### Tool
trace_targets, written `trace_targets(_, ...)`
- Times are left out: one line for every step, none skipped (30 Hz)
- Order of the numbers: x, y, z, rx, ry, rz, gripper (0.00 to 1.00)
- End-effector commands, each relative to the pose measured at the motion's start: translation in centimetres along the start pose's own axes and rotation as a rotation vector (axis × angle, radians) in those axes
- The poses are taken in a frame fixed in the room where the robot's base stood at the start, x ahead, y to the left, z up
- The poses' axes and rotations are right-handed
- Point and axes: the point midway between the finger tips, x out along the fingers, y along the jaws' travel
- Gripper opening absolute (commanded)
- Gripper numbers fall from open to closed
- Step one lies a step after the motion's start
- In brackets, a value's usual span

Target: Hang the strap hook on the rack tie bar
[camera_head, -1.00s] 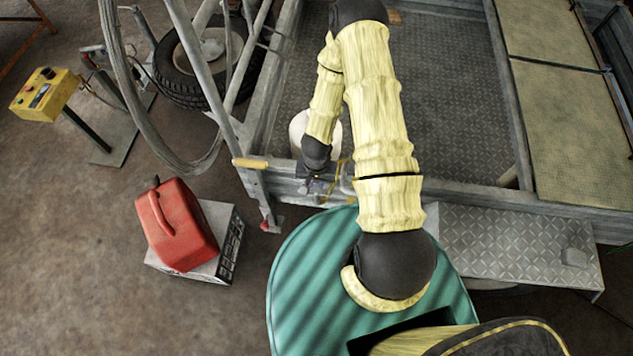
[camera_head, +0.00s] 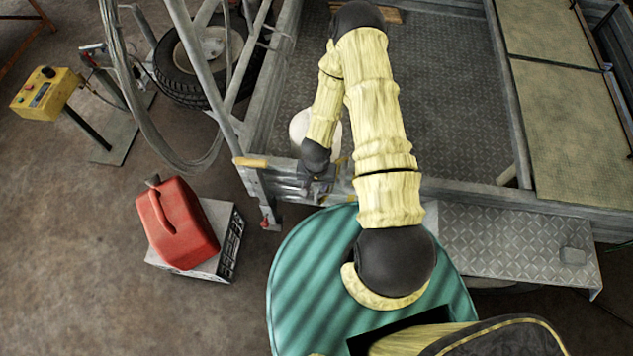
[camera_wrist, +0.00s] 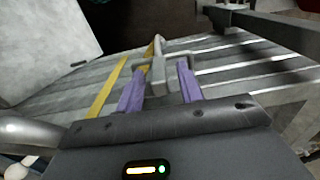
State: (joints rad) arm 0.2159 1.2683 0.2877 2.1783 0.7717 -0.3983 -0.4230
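My gripper (camera_wrist: 160,82) has two purple fingers that stand apart, with a grey metal piece (camera_wrist: 158,72), seemingly the strap hook, between them. A gap shows at the right finger, so the fingers do not look closed on it. Yellow strap (camera_wrist: 107,88) runs beside the left finger and near the hook's top. In the head view my gripper (camera_head: 318,187) is low at the near edge of the grey metal frame, partly hidden by my wrist. Grey rails (camera_wrist: 235,68) lie behind the fingers; I cannot tell which is the rack tie bar, or whether the hook touches it.
A red fuel can (camera_head: 178,225) sits on a box (camera_head: 228,240) at left. A yellow control box (camera_head: 45,95) and a tire (camera_head: 195,60) stand farther back. A white rounded object (camera_head: 300,128) is close behind my wrist. A tread-plate step (camera_head: 515,245) is at right.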

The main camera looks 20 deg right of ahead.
Motion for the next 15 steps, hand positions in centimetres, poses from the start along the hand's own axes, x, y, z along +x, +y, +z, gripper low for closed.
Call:
trace_targets(0.0,0.0,0.0,0.000,0.000,0.000,0.37)
trace_targets(0.0,0.0,0.0,0.001,0.000,0.000,0.37)
trace_targets(0.0,0.0,0.0,0.001,0.000,0.000,0.37)
trace_targets(0.0,0.0,0.0,0.002,0.000,0.000,0.37)
trace_targets(0.1,0.0,0.0,0.002,0.000,-0.001,0.37)
trace_targets(0.1,0.0,0.0,0.002,0.000,-0.001,0.37)
trace_targets(-0.2,0.0,-0.1,0.000,0.002,0.000,0.37)
trace_targets(-0.5,0.0,-0.1,-0.001,0.002,0.000,0.37)
trace_targets(-0.8,0.0,-0.1,-0.002,0.002,0.000,0.37)
trace_targets(-1.2,0.0,-0.1,-0.002,0.003,0.000,0.37)
trace_targets(-1.5,0.0,-0.1,-0.002,0.003,0.000,0.37)
trace_targets(-2.0,0.0,-0.1,-0.002,0.004,0.000,0.37)
trace_targets(-2.3,0.0,-0.1,-0.002,0.003,0.000,0.37)
trace_targets(-2.6,-0.1,-0.1,-0.003,0.004,0.000,0.37)
trace_targets(-3.0,-0.2,-0.2,-0.003,0.005,0.000,0.37)
